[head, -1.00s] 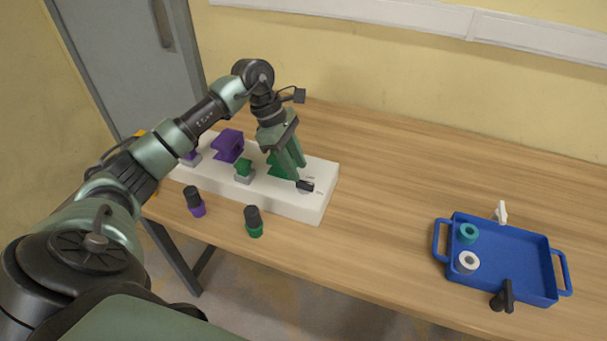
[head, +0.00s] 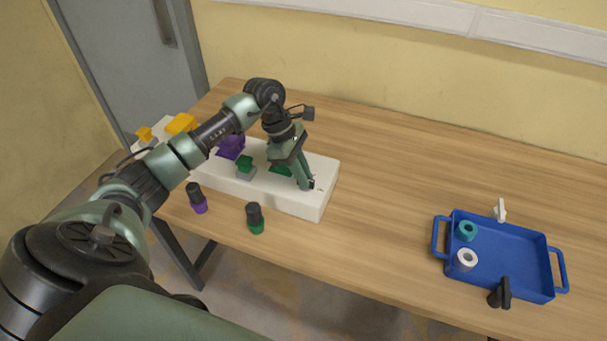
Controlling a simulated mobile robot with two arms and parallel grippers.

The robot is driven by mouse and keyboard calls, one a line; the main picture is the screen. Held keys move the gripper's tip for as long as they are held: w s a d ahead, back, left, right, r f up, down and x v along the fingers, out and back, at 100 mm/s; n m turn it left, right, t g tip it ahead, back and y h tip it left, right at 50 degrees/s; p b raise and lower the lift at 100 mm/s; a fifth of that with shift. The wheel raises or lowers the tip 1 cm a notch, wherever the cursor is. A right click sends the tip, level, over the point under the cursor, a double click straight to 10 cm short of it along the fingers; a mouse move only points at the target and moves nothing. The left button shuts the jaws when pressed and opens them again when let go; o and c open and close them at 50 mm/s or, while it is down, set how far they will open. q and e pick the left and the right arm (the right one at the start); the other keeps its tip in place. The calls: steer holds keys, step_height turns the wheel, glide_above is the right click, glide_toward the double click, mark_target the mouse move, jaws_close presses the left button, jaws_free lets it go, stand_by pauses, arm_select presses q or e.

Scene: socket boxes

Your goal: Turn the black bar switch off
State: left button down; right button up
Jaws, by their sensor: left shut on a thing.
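The black bar switch (head: 312,183) is on the top of the white socket box (head: 312,208), near its right end. Only a small dark part of it shows beside my left gripper's fingers. My left gripper (head: 307,185) points down at the switch and is shut on it. The bar's exact angle is mostly hidden by the fingers. My right gripper is not in the view.
Green (head: 245,164) and purple (head: 231,146) parts stand on the box, with yellow ones (head: 180,124) at its far left. Two black-topped plugs, purple (head: 197,197) and green (head: 254,218), are in front. A blue tray (head: 515,263) lies right; the table between is clear.

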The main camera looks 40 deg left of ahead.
arm_select(q)
steer(key=n+t+b, duration=0.1)
steer(key=n+b, duration=0.1)
steer(key=n, duration=0.1)
steer(key=shift+s+f+n, duration=0.1)
steer(key=shift+n, duration=0.2)
steer(key=n+t+y+b, duration=0.1)
steer(key=n, duration=0.1)
steer(key=n+t+y+b, duration=0.1)
steer(key=n+b, duration=0.1)
steer(key=n, duration=0.1)
steer(key=shift+d, duration=0.15)
steer(key=n+b, duration=0.1)
steer(key=n, duration=0.1)
steer(key=n+y+b, duration=0.1)
steer(key=n+b, duration=0.1)
steer(key=n, duration=0.1)
steer(key=shift+d+t+y, duration=0.15)
steer(key=shift+t+y, duration=0.15)
steer(key=shift+r+n+y+b, duration=0.15)
steer(key=shift+n+y+b, duration=0.3)
steer(key=shift+n, duration=0.6)
steer(key=shift+r+n+y+b, duration=0.1)
steer(key=shift+n+y+b, duration=0.35)
steer(key=shift+n, duration=0.6)
steer(key=c, duration=1.5)
jaws_free()
steer(key=shift+s, duration=0.1)
